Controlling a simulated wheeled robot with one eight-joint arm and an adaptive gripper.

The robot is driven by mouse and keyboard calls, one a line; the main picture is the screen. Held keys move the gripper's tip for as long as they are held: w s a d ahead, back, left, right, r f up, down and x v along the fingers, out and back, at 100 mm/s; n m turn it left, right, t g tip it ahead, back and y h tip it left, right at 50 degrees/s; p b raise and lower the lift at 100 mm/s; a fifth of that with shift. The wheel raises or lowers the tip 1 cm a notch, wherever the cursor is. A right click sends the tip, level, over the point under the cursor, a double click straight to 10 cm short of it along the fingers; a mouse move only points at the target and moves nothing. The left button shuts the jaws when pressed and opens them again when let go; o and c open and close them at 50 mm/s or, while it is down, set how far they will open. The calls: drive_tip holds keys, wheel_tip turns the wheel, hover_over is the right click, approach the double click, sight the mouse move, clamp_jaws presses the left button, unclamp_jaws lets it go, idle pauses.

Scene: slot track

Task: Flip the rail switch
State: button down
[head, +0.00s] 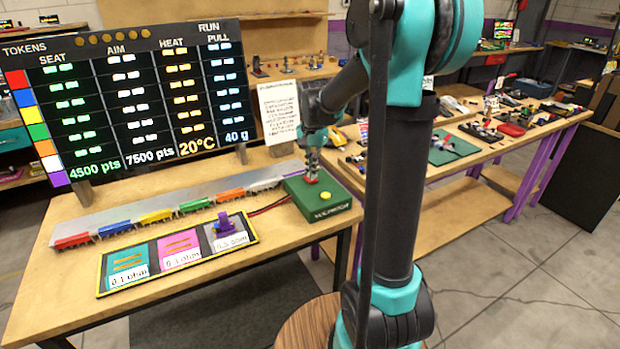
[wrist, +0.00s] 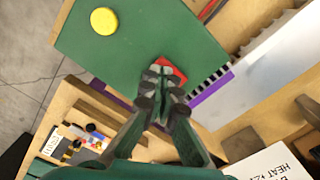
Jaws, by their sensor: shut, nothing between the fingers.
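The rail switch is a green box (head: 322,204) at the right end of the slot track, with a label on its front that I cannot read surely. It also shows in the wrist view (wrist: 110,55). A yellow round button (head: 325,196) sits on its top, also clear in the wrist view (wrist: 104,21). A small red part (wrist: 176,72) on the box top is partly hidden by my fingers. My gripper (head: 311,176) is shut and points down at this red part, at or just above it. Its fingertips (wrist: 160,72) overlap the red part; I cannot tell whether they touch.
A grey track (head: 150,208) with coloured blocks along its front runs left from the box. A black tray (head: 178,254) with labelled pads lies in front. A scoreboard (head: 130,100) stands behind, and a white printed sheet (head: 279,111) is behind the box.

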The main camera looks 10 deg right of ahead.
drive_tip(key=shift+f, duration=0.55)
idle(0.4)
drive_tip(key=shift+r, duration=3.5)
